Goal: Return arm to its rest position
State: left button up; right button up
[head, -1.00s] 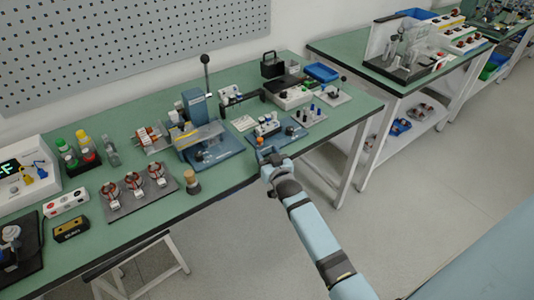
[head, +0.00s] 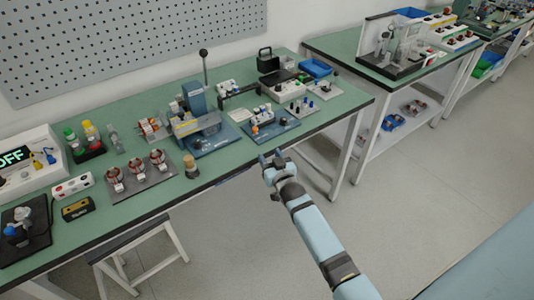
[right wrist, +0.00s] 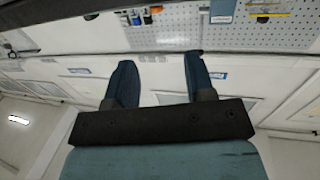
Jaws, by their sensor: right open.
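My right gripper (head: 272,156) is just off the front edge of the green workbench (head: 226,164), over the floor. In the right wrist view its two blue fingers (right wrist: 157,75) are spread apart with nothing between them. My right arm reaches up from the lower right of the head view. My left gripper is not in view.
On the bench stand a blue press (head: 200,118), a dark plate (head: 140,175) with several copper stators, a blue fixture board (head: 265,123) and a display box (head: 25,165) reading OFF. A stool (head: 135,255) stands below.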

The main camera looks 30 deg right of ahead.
jog(key=s+a+r+n+g+y+p, duration=0.1)
jog(key=s+a+p, duration=0.4)
jog(key=s, duration=1)
jog(key=s+a+r+n+g+y+p, duration=0.1)
jog(key=s+a+n+g+y+p, duration=0.2)
jog(key=s+a, duration=0.6)
jog(key=s+g+y+p, duration=0.1)
jog(key=s+g+p, duration=0.1)
jog(key=s, duration=0.5)
jog(key=shift+s+a+r+g+p, duration=0.25)
jog(key=shift+a+g+p, duration=0.15)
jog(key=shift+p, duration=0.1)
jog(key=shift+f, duration=0.1)
